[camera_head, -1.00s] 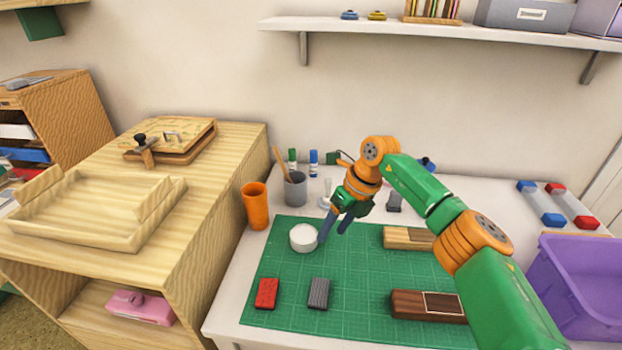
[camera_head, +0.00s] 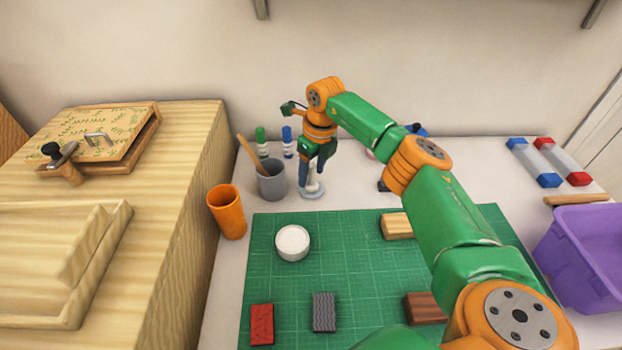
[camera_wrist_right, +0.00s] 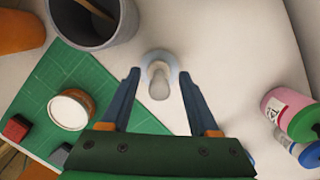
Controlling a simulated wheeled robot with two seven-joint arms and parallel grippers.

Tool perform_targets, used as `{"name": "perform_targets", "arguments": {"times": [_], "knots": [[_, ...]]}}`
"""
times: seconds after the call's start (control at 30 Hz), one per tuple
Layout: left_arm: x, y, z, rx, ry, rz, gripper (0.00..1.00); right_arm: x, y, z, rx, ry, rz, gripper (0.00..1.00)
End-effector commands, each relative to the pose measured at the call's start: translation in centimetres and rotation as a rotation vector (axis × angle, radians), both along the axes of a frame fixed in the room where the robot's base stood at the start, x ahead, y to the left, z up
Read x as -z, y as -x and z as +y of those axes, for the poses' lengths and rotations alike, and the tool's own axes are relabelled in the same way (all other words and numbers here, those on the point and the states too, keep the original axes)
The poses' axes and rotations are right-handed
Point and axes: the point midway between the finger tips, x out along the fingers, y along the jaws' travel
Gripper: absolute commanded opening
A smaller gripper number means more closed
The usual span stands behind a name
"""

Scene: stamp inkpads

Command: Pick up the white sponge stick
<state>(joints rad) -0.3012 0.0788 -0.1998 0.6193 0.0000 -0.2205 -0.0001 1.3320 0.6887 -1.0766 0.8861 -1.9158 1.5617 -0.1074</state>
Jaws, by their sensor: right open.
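The white sponge stick (camera_head: 313,183) stands on a pale round base at the back of the table, right of the grey cup. In the right wrist view the stick (camera_wrist_right: 159,82) shows from above, between the fingertips and slightly beyond them. My right gripper (camera_head: 314,178) points down over it with its blue fingers on either side. In the wrist view the right gripper (camera_wrist_right: 158,78) is open, with a gap between each finger and the stick. The fingers hide part of the stick in the head view. My left gripper is not in view.
The grey cup (camera_head: 272,182) with a wooden stick stands close left of the right gripper. Green- and blue-capped bottles (camera_head: 287,143) stand behind. An orange cup (camera_head: 227,212), a white round tub (camera_head: 292,243) and the green mat (camera_head: 345,268) lie nearer. A purple bin (camera_head: 585,255) is at the right.

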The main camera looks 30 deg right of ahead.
Motion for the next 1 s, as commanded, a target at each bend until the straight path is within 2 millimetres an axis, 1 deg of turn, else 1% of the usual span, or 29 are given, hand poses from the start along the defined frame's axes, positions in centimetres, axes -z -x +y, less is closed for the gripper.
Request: {"name": "perform_targets", "arguments": {"times": [0.03, 0.1, 0.27, 0.3, 0.37, 0.4, 0.47, 0.5, 0.53, 0.87, 0.97, 1.0], "knots": [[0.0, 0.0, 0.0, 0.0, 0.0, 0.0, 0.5, 0.7, -0.1, 0.1, 0.0, 0.0, 0.002, 0.62], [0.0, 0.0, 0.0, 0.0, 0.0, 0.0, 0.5, 1.2, -0.2, 0.1, 0.0, -0.001, 0.001, 0.62], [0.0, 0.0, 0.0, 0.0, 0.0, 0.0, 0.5, 1.3, -0.2, 0.1, -0.001, 0.0, 0.0, 0.62], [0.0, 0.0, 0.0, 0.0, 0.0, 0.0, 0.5, 1.3, -0.2, 0.1, -0.001, 0.0, -0.001, 0.59], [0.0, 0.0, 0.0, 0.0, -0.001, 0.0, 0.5, 1.3, -0.2, 0.1, -0.001, 0.0, -0.001, 0.43], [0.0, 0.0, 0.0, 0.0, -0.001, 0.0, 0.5, 1.3, -0.2, 0.1, -0.001, 0.0, -0.001, 0.32], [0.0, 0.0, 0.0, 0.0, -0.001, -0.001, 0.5, 1.3, -0.2, 0.1, -0.001, 0.0, -0.001, 0.16], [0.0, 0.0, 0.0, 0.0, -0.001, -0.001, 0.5, 1.3, -0.2, 0.1, -0.001, 0.0, -0.001, 0.05], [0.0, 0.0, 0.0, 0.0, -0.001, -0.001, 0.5, 1.3, -0.2, 0.1, -0.001, 0.0, -0.001, 0.0], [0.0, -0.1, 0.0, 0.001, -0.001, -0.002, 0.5, 1.1, -0.2, 0.1, -0.001, 0.0, -0.001, 0.0], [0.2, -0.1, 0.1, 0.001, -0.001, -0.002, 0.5, 0.5, -0.3, 0.1, -0.001, 0.0, -0.003, 0.0], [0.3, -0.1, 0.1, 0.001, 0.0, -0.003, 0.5, 0.0, -0.3, 0.1, -0.002, 0.0, -0.004, 0.0]]}}
